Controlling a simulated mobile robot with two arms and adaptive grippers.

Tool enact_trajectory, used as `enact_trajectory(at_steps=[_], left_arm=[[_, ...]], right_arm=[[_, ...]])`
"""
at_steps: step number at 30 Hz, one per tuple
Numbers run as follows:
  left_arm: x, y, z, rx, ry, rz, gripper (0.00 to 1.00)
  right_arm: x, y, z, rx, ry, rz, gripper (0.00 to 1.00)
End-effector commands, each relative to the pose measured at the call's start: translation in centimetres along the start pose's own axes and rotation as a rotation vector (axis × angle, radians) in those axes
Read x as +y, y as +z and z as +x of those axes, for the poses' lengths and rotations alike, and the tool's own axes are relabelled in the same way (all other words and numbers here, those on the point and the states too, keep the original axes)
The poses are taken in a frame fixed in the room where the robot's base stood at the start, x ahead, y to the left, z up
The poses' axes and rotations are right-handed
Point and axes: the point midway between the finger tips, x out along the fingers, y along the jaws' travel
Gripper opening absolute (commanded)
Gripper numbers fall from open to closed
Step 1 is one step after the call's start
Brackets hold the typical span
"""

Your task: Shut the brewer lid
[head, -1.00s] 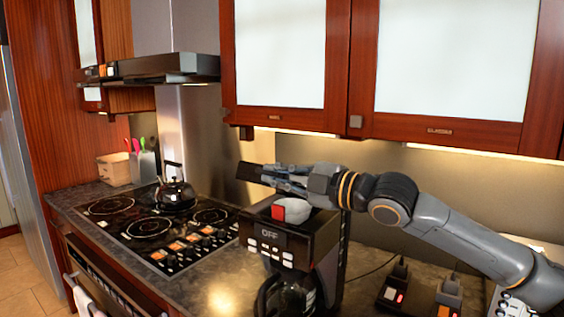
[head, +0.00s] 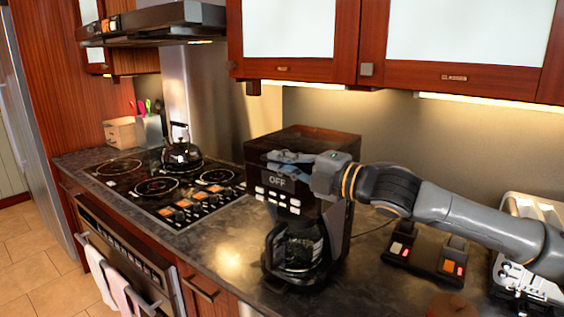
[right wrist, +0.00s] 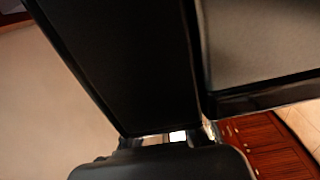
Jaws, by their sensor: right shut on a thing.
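The black coffee brewer (head: 335,215) stands on the dark counter, with a glass carafe (head: 297,250) in its lower front and a panel reading OFF. Its dark lid (head: 305,138) lies roughly flat across the top and looks down; whether it is fully seated I cannot tell. My right gripper (head: 282,160) is at the lid's front edge, just above the panel, shut on the lid. In the right wrist view, a dark flat panel of the brewer (right wrist: 130,60) fills much of the picture; the fingertips are mostly hidden. My left gripper is not in view.
A stove (head: 165,188) with a black kettle (head: 181,150) is left of the brewer. A black device with lit orange switches (head: 425,258) and a silver appliance (head: 535,215) stand to the right. Wooden cabinets (head: 445,75) hang above.

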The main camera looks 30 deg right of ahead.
Motion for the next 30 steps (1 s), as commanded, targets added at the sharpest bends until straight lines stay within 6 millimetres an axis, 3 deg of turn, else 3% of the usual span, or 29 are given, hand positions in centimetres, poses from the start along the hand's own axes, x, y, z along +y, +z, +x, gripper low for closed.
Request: enact_trajectory(at_steps=[5,6,9,22,30], left_arm=[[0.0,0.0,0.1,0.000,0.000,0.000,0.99],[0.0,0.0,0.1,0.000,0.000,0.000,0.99],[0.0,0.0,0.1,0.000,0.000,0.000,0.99],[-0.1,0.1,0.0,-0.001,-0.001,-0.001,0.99],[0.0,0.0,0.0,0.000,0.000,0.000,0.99]], right_arm=[[-0.7,-0.1,0.1,0.000,-0.014,0.002,0.00],[-0.7,-0.1,0.1,-0.001,-0.015,0.003,0.15],[-0.7,-0.1,0.1,0.000,-0.014,0.003,0.32],[-0.2,0.0,-0.2,-0.004,-0.006,-0.001,0.32],[-0.1,0.1,-2.0,-0.007,-0.004,-0.007,0.32]])
